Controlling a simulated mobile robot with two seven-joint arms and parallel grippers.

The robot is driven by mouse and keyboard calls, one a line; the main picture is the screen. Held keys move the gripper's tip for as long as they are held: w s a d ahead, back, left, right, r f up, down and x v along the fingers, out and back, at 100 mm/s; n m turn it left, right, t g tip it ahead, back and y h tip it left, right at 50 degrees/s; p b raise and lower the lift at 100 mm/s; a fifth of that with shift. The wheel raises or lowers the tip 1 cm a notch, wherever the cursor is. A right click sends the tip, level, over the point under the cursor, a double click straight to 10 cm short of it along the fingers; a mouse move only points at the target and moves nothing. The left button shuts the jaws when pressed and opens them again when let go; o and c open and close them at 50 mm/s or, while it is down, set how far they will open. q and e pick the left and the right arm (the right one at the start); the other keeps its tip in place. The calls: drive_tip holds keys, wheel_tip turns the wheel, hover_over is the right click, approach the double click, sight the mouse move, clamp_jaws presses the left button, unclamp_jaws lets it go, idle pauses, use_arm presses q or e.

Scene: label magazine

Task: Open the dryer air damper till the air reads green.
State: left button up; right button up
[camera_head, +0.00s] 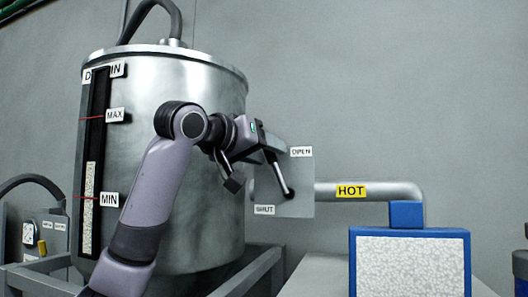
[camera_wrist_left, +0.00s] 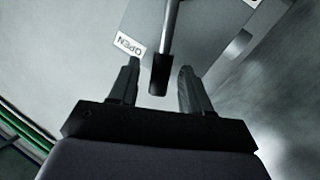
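The damper plate (camera_head: 300,172) stands beside the silver drum, with an OPEN label (camera_head: 301,152) at its top and a SHUT label (camera_head: 264,210) at its bottom. The damper lever (camera_head: 284,181) slants up and left across the plate from a dark round end. In the left wrist view the lever's dark grip (camera_wrist_left: 160,75) lies between the fingers of my left gripper (camera_wrist_left: 159,66), with a gap on each side. The gripper is open at the lever, and in the head view it hangs left of the plate. No green air reading is visible. My right gripper is out of view.
A grey pipe with a yellow HOT label (camera_head: 351,191) runs right from the plate into a blue-framed box (camera_head: 410,234). The large drum (camera_head: 170,75) fills the left, with a MAX/MIN sight strip. A control panel (camera_head: 45,236) stands far left.

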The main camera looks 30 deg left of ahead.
use_arm(q)
drive_tip(key=shift+s+a, duration=0.1)
drive_tip(key=shift+s, duration=0.35)
drive_tip(key=s+b, duration=0.2)
drive_tip(key=s, duration=0.4)
drive_tip(key=shift+a+r, duration=0.3)
drive_tip(key=shift+r, duration=0.15)
